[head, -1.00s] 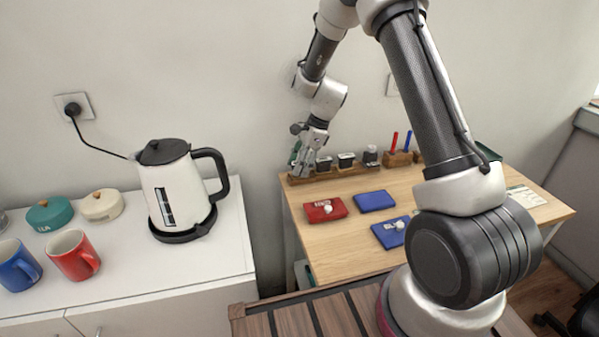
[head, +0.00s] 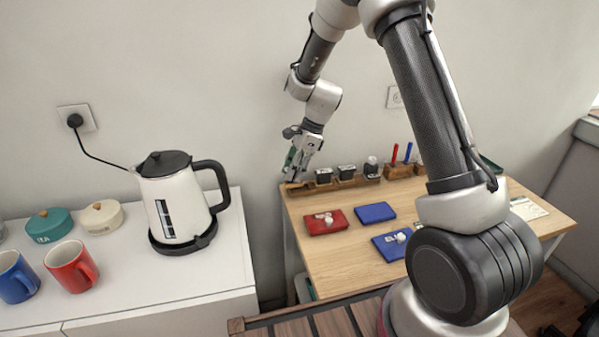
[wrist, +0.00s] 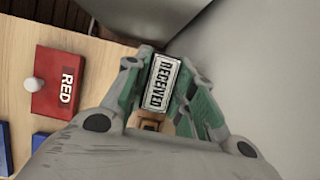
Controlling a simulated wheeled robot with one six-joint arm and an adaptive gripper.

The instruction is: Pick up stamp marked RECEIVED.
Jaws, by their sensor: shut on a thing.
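The stamp marked RECEIVED (wrist: 162,82) sits between my gripper's fingers in the wrist view, its black and white label facing the camera. My gripper (wrist: 170,95) has green-padded fingers and is shut on the stamp. In the head view my gripper (head: 296,172) is at the left end of the wooden stamp rack (head: 345,184), close to the wall. The held stamp is hard to make out there. Whether it is clear of the rack I cannot tell.
Several dark stamps (head: 346,171) stand in the rack. A red ink pad (head: 318,227) and blue pads (head: 375,212) lie on the wooden table (head: 345,262). A pen holder (head: 398,171) is right of the rack. A kettle (head: 176,205) stands on the white counter at left.

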